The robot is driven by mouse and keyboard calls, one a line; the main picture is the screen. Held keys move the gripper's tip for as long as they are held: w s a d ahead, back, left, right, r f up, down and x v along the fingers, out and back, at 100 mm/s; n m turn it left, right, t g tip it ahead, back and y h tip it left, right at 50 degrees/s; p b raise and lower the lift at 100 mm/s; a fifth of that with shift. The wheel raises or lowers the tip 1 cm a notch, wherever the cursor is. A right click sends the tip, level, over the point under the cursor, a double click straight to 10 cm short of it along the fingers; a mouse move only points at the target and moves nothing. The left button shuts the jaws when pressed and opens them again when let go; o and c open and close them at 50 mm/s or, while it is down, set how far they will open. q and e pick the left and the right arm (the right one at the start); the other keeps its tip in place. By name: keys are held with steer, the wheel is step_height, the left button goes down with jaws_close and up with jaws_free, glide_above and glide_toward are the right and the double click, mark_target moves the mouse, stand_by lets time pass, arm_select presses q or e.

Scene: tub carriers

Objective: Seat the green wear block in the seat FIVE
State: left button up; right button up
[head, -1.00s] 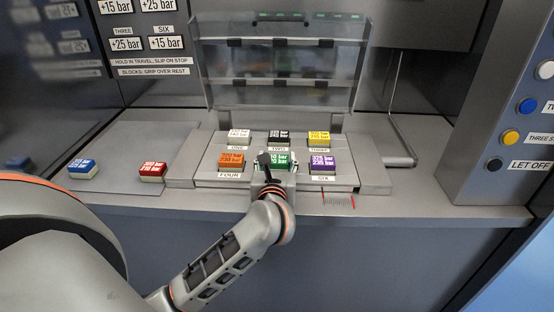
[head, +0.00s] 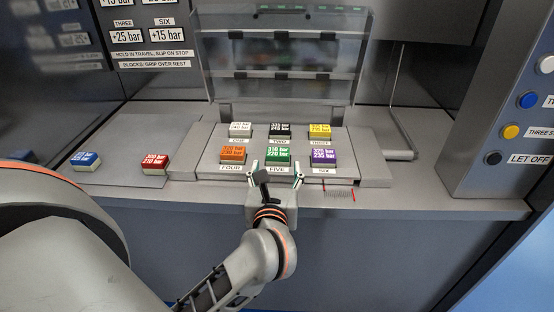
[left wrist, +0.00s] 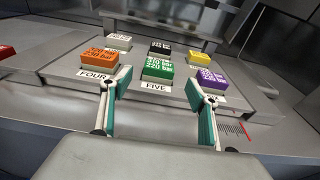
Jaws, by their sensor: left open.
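The green wear block (head: 278,155) sits at the place labelled FIVE, front row middle of the grey carrier, its printed top face up. It looks level; how deep it sits I cannot tell. The FIVE label (head: 279,170) shows in front of it. My left gripper (head: 277,171) is open and empty, on the near side of the block, fingers pointing at it. In the left wrist view the green block (left wrist: 158,69) stands beyond and between the two fingertips, apart from them. My right gripper is not in view.
Orange (head: 233,154) and purple (head: 323,157) blocks flank the green one; white (head: 241,130), black (head: 280,131) and yellow (head: 320,131) blocks stand behind. Blue (head: 87,160) and red (head: 155,163) blocks lie on the left shelf. A raised clear cover (head: 280,60) stands behind. A button panel (head: 500,120) is right.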

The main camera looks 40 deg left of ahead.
arm_select(q)
steer(key=shift+v, duration=0.95)
steer(key=shift+s+r, duration=0.1)
steer(key=shift+s, duration=0.1)
step_height(320, 180, up, 5)
steer(key=s+d+m+t+y, duration=0.15)
steer(key=m+t, duration=0.45)
steer(key=m, duration=0.6)
steer(key=s+d+f+m+t+h, duration=0.1)
steer(key=d+f+m+h, duration=1)
steer(key=m, duration=0.8)
steer(key=s+d+f+m+g+h, duration=0.1)
steer(key=s+f+m+g+h, duration=0.1)
steer(key=f+m, duration=0.35)
steer(key=s+d+f+m+g+h, duration=0.1)
steer(key=s+f+m+g+h, duration=0.2)
steer(key=f, duration=0.4)
steer(key=s+a+f+m+g+y, duration=0.2)
steer(key=s+f+m, duration=0.1)
steer(key=f, duration=0.4)
steer(key=s+a+f+m+g+y, duration=0.1)
steer(key=s+a+f+m+g, duration=0.1)
steer(key=f, duration=0.6)
steer(key=shift+s+f+m+g+y, duration=0.3)
steer(key=shift+s+m+g, duration=0.2)
steer(key=shift+s+m, duration=0.7)
